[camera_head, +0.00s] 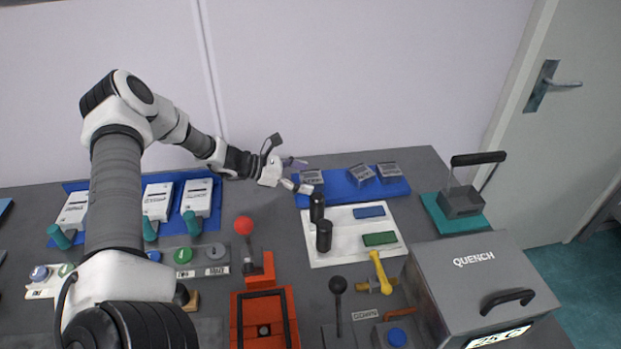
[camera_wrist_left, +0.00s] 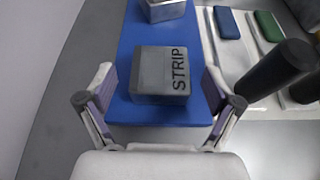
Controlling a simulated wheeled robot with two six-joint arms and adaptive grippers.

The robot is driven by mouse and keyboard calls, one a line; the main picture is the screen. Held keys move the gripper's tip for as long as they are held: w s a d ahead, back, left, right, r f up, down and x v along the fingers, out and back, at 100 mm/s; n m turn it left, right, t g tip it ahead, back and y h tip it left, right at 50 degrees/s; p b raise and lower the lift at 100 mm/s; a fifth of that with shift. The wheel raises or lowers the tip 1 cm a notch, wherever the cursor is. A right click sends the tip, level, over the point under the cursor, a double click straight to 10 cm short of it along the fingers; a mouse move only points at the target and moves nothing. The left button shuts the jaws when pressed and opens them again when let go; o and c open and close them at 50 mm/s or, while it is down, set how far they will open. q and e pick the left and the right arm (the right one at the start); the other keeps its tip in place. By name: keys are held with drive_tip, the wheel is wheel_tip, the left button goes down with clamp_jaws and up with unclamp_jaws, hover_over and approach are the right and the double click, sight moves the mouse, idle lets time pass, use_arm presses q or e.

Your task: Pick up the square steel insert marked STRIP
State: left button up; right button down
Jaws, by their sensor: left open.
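The square grey steel insert marked STRIP (camera_wrist_left: 158,72) lies on the left end of a blue mat (camera_wrist_left: 125,45), its marking facing up in the left wrist view. In the head view the insert (camera_head: 312,177) is at the mat's left end. My left gripper (camera_head: 299,175) is open beside it at the back of the table. In the left wrist view its two purple-padded fingers are spread to either side of the insert's near part, with a gap on both sides. My right gripper is not in view.
Two more steel inserts (camera_head: 361,173) (camera_head: 389,169) lie farther right on the mat. Two black cylinders (camera_head: 324,236) and a white tray (camera_head: 334,256) with blue and green bars stand close in front. A QUENCH box (camera_head: 480,280) is at the front right.

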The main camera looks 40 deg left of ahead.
sight(308, 177)
use_arm(q)
drive_tip(key=x, duration=0.3)
drive_tip(key=shift+r, duration=0.1)
drive_tip(key=shift+s, duration=0.1)
drive_tip(key=shift+s+a+r, duration=0.1)
drive_tip(key=shift+s+a, duration=0.05)
drive_tip(key=c, duration=1.5)
